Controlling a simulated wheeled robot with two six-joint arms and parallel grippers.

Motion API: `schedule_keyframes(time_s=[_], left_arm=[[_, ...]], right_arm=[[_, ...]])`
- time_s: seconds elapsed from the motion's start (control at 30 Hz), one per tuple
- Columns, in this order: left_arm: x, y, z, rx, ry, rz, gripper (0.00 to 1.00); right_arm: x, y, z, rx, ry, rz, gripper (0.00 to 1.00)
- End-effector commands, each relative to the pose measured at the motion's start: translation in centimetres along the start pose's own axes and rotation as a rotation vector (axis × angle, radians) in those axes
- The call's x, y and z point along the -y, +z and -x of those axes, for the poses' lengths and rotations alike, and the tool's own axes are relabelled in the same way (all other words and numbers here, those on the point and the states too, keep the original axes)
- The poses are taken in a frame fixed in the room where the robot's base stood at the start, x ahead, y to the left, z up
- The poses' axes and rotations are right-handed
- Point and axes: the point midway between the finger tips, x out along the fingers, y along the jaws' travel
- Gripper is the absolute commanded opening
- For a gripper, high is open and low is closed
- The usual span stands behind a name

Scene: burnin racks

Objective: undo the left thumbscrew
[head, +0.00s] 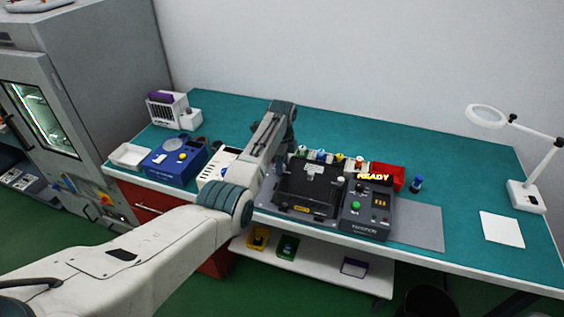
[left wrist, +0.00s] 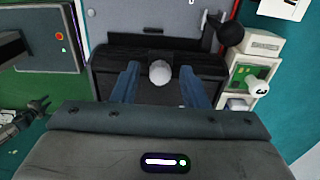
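In the left wrist view a pale round thumbscrew head (left wrist: 159,72) sits on a dark bar of the black fixture. My left gripper (left wrist: 159,88) is open, one finger on each side of this head, with a visible gap on both sides. In the head view my left arm reaches over the left end of the black fixture (head: 308,190) and hides the left thumbscrew and my fingertips. Another pale knob (head: 341,180) shows at the fixture's right side. My right gripper cannot be made out in either view.
A control box (head: 368,212) with a lit READY sign adjoins the fixture on the right. A blue device (head: 174,160) is to the left. The grey mat (head: 418,228) is clear; a magnifier lamp (head: 526,196) stands far right.

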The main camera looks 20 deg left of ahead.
Motion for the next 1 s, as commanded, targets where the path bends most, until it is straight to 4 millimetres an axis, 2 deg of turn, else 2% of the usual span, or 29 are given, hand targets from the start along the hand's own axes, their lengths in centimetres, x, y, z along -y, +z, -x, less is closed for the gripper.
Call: schedule_keyframes(time_s=[0.03,0.2,0.57,0.77,1.0], left_arm=[[0.0,0.0,0.0,0.000,0.000,0.000,0.29],[0.0,0.0,0.0,0.000,0.000,0.000,0.00],[0.0,0.0,0.1,0.000,0.000,0.050,0.00],[0.0,0.0,0.3,0.000,0.001,0.168,0.00],[0.0,0.0,0.3,0.000,0.000,0.384,0.00]], right_arm=[[0.0,0.4,0.0,0.004,0.000,0.000,0.36],[-0.1,0.7,0.0,0.009,0.001,0.001,0.36],[-0.3,0.4,0.4,0.006,0.003,0.002,0.36],[-0.4,0.3,1.0,0.006,0.003,0.001,0.36],[-0.4,0.2,1.9,0.005,0.003,0.001,0.36]])
